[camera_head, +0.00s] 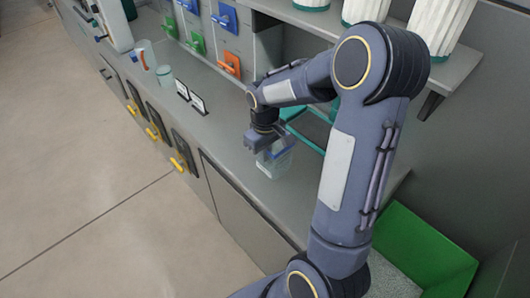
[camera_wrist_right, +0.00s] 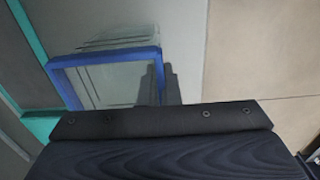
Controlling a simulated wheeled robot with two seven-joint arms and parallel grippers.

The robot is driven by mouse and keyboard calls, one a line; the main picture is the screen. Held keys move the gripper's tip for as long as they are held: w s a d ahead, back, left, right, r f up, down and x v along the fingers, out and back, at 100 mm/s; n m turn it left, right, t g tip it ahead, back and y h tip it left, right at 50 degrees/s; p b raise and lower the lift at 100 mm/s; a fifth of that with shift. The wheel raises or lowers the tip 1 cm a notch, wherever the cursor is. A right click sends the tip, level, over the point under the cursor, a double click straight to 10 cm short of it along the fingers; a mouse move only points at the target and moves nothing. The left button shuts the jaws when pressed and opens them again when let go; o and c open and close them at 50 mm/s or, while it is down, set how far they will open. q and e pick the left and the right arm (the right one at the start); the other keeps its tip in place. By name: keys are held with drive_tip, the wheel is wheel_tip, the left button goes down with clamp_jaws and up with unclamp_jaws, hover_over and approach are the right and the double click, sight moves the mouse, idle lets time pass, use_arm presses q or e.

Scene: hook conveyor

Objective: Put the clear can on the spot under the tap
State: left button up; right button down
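The clear can (camera_head: 274,162) stands or hangs at the counter beneath my right gripper (camera_head: 266,148) in the head view; I cannot tell whether its base touches the counter. In the right wrist view the can (camera_wrist_right: 112,43) shows a square blue handle (camera_wrist_right: 85,63). The right gripper's dark fingers (camera_wrist_right: 160,85) are close together at the right side of that handle, one on each side of the blue bar. The gripper looks shut on it. The tap and the spot under it cannot be made out. My left gripper is out of view.
A teal frame (camera_head: 302,133) stands just behind the can. A cup (camera_head: 146,54) and a small greenish jar (camera_head: 165,77) stand farther left on the counter (camera_head: 213,128). Colored levers (camera_head: 229,64) line the back panel. A green bin (camera_head: 425,250) is at lower right.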

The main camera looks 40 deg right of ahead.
drive_tip(key=c, duration=2.1)
unclamp_jaws()
drive_tip(key=shift+f, duration=0.2)
drive_tip(key=o, duration=0.5)
drive_tip(key=shift+c, duration=0.2)
drive_tip(key=shift+r, duration=0.1)
